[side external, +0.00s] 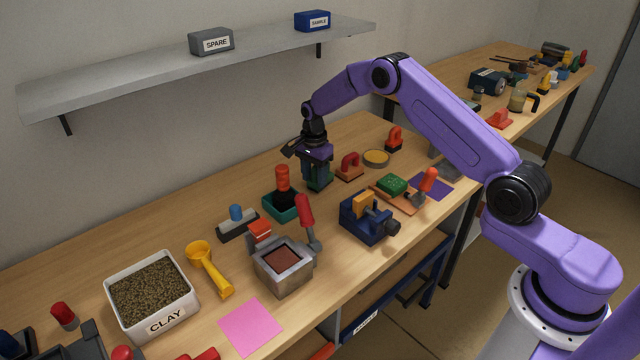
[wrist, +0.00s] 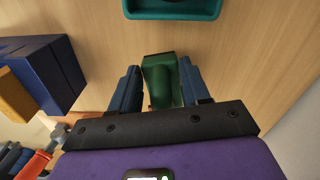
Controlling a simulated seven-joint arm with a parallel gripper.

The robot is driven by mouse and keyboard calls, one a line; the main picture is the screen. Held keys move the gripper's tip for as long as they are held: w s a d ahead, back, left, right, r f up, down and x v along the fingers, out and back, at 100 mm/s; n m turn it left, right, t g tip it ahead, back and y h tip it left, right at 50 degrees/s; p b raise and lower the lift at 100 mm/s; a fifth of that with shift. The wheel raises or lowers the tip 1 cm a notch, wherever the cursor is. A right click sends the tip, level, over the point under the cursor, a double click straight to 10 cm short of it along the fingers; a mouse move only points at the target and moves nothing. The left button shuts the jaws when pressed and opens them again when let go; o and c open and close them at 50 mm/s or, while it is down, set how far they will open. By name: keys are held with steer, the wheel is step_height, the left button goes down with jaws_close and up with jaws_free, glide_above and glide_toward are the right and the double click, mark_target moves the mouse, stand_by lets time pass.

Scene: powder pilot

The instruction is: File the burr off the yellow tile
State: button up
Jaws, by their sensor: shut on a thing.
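The yellow tile (side external: 363,203) stands in the jaws of a blue vise (side external: 362,224) near the table's front edge. Its edge also shows at the left of the wrist view (wrist: 14,95), beside the blue vise body (wrist: 48,65). I cannot make out the burr. My gripper (side external: 318,170) is behind and left of the vise, pointing down, low over the table. In the wrist view its fingers (wrist: 160,90) are shut on a green block with a raised grip (wrist: 158,68). I cannot tell whether the block's underside touches the table.
A teal tray (side external: 270,208) with a red-handled tool is left of my gripper. A red-handled block (side external: 349,168) and a round yellow dish (side external: 376,158) are to its right. A green sponge-like block (side external: 392,184) lies beyond the vise. A grey pot (side external: 284,270) stands left of the vise.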

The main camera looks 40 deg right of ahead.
steer(key=shift+r, duration=1.35)
steer(key=s+a+r, duration=0.3)
steer(key=s+r, duration=0.3)
steer(key=s, duration=0.3)
steer(key=s+a+r, duration=0.2)
steer(key=s+r, duration=0.5)
steer(key=s, duration=0.2)
step_height(320, 180, down, 7)
steer(key=shift+w, duration=0.25)
steer(key=shift+d+f, duration=0.4)
steer(key=shift+f, duration=0.2)
steer(key=shift+c, duration=0.5)
steer(key=shift+d, duration=3.5)
steer(key=shift+a, duration=4)
step_height(320, 180, up, 8)
